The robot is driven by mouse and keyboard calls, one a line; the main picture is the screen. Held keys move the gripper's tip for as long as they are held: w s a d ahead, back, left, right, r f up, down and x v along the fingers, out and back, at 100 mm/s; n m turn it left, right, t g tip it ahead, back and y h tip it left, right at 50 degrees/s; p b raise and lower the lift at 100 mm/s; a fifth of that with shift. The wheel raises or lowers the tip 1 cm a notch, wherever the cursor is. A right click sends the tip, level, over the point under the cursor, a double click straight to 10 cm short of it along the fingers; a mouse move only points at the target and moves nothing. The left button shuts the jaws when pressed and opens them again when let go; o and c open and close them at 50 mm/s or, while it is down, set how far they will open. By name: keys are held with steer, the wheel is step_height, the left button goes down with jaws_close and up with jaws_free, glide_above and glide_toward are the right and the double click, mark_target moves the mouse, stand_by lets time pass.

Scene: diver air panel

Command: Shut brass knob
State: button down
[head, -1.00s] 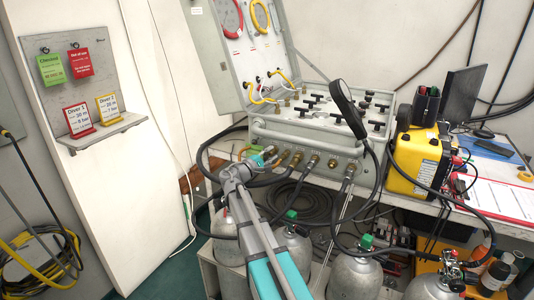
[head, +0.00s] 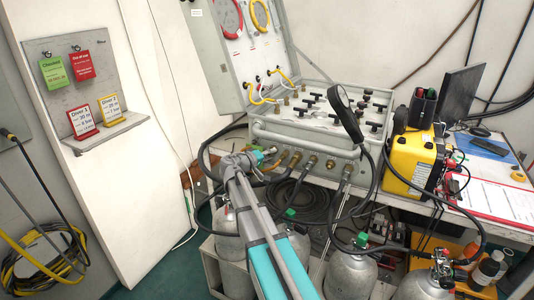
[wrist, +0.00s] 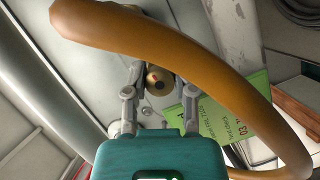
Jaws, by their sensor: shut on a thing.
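In the wrist view a small round brass knob (wrist: 158,79) with a red mark sits on a grey panel face between the two fingers of my gripper (wrist: 160,82). The gripper is shut on the knob, a finger on either side. In the head view my teal and grey gripper (head: 257,158) is at the left end of the front of the grey air panel (head: 331,147). The knob is hidden there behind my gripper and wrist.
A thick orange-brown hose (wrist: 225,70) arches close across the wrist view. A green tag (wrist: 222,125) hangs beside the knob. Brass fittings with hoses line the panel front, gas cylinders (head: 352,276) stand below, and a yellow case (head: 415,160) is at right.

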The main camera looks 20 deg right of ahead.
steer(key=shift+m, duration=0.3)
steer(key=shift+c, duration=2.2)
jaws_free()
